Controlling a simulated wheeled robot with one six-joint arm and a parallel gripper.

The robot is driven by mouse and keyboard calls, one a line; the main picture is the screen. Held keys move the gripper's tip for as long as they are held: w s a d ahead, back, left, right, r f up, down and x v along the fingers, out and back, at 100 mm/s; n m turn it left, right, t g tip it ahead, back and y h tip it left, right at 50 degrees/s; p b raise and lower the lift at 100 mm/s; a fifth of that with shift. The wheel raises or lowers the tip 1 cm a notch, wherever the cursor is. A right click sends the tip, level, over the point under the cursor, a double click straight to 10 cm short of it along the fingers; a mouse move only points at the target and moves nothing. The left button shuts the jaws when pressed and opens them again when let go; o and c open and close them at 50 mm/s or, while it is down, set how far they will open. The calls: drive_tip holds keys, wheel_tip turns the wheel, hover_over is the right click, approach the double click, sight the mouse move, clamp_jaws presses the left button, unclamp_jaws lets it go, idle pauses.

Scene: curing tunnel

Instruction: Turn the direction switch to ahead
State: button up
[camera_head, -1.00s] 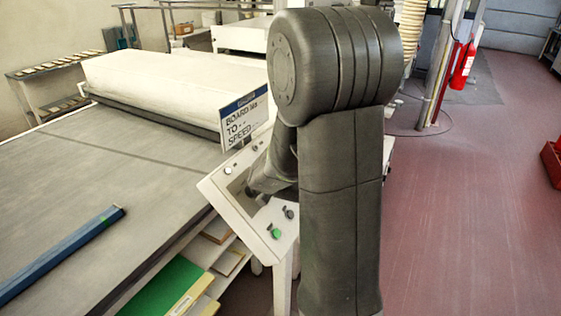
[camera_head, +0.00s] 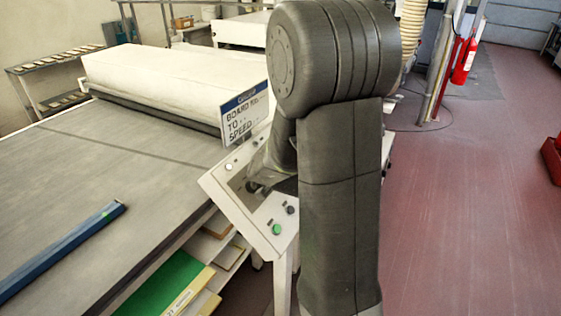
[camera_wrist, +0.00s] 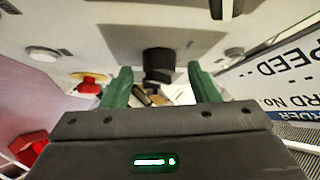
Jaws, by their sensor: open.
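In the wrist view, a black knob (camera_wrist: 158,62) stands on the pale control panel (camera_wrist: 110,30), between the green fingers of my open gripper (camera_wrist: 160,74). I cannot tell whether the fingers touch it, and its pointer and markings are not readable. It is the likeliest direction switch, but no label confirms this. In the head view, the tilted white console (camera_head: 222,200) is partly behind my arm, which hides the knob. A green button (camera_head: 277,229) and a dark control (camera_head: 291,210) show on its lower part.
A red button on a yellow ring (camera_wrist: 89,83) and round white buttons (camera_wrist: 233,53) are near the fingers. A sign reading BOARD and SPEED (camera_head: 243,115) rises by the console. A wide conveyor bed (camera_head: 80,180) lies left, with a blue bar (camera_head: 65,247) on it.

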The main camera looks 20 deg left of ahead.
drive_tip(key=shift+s, duration=0.1)
drive_tip(key=p+v, duration=0.2)
drive_tip(key=v, duration=1.1)
drive_tip(key=shift+s+d, duration=0.15)
drive_tip(key=shift+s, duration=0.15)
drive_tip(key=shift+r, duration=0.1)
drive_tip(key=b+x, duration=0.2)
drive_tip(key=x, duration=1.2)
drive_tip(key=shift+d, duration=0.1)
drive_tip(key=shift+r, duration=0.1)
